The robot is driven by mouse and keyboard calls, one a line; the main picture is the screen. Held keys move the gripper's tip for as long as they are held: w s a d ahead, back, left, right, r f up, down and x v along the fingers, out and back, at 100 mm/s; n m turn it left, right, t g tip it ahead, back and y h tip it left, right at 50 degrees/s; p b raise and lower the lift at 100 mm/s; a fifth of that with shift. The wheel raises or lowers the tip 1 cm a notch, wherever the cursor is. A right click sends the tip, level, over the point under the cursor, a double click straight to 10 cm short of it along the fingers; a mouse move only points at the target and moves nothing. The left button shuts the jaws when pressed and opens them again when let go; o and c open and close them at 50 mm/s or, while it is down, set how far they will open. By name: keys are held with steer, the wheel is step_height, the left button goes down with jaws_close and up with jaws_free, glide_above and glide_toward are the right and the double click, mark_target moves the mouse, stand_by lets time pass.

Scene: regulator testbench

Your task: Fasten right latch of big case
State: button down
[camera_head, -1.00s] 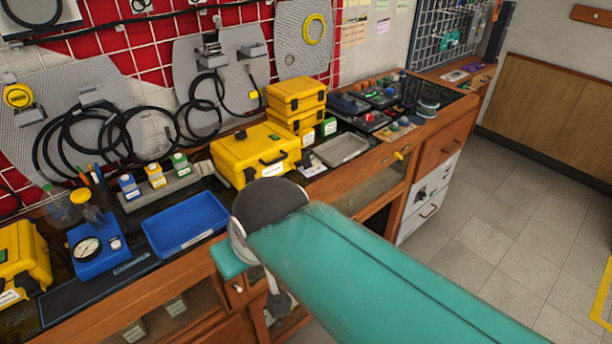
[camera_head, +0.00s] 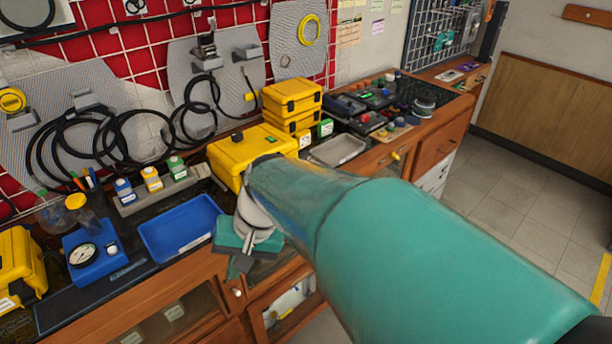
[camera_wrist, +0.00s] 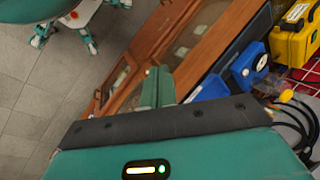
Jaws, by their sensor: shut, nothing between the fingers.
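The big yellow case (camera_head: 245,148) sits closed-looking on the bench, left of the stacked small yellow cases. My arm covers its front right part, so its right latch is hidden and I cannot tell that latch's state. My gripper (camera_head: 240,262) is in front of the bench edge, below the big case and apart from it, pointing down. In the wrist view my gripper (camera_wrist: 156,86) shows teal fingers together with nothing between them.
A blue tray (camera_head: 182,228) and a blue gauge box (camera_head: 88,250) lie to the left on the bench. Another yellow case (camera_head: 18,262) stands at the far left. Small yellow cases (camera_head: 292,98) are stacked behind right. A grey tray (camera_head: 337,151) is to the right.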

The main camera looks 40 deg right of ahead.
steer(key=w+d+f+m+t+y, duration=0.4)
steer(key=w+d+m, duration=0.2)
steer(key=d+m, duration=0.1)
steer(key=w+d+f+m+t+y, duration=0.3)
steer(key=w+d+f+m+t, duration=0.15)
steer(key=d+m, duration=0.25)
steer(key=d+f+m+t+h, duration=0.2)
steer(key=d+m+t+h, duration=0.1)
steer(key=d+m, duration=0.2)
steer(key=s+d+f+m+t+h, duration=0.1)
steer(key=d+f+m+t+h, duration=0.2)
steer(key=d, duration=0.7)
steer(key=s+d+f+m+t+h, duration=0.1)
steer(key=d+f+m+t+h, duration=0.2)
steer(key=d+m+h, duration=0.2)
steer(key=d+m, duration=0.2)
steer(key=m, duration=0.1)
steer(key=shift+s+d+f+t, duration=0.15)
steer(key=shift+d+f+t, duration=0.1)
steer(key=shift+t, duration=0.1)
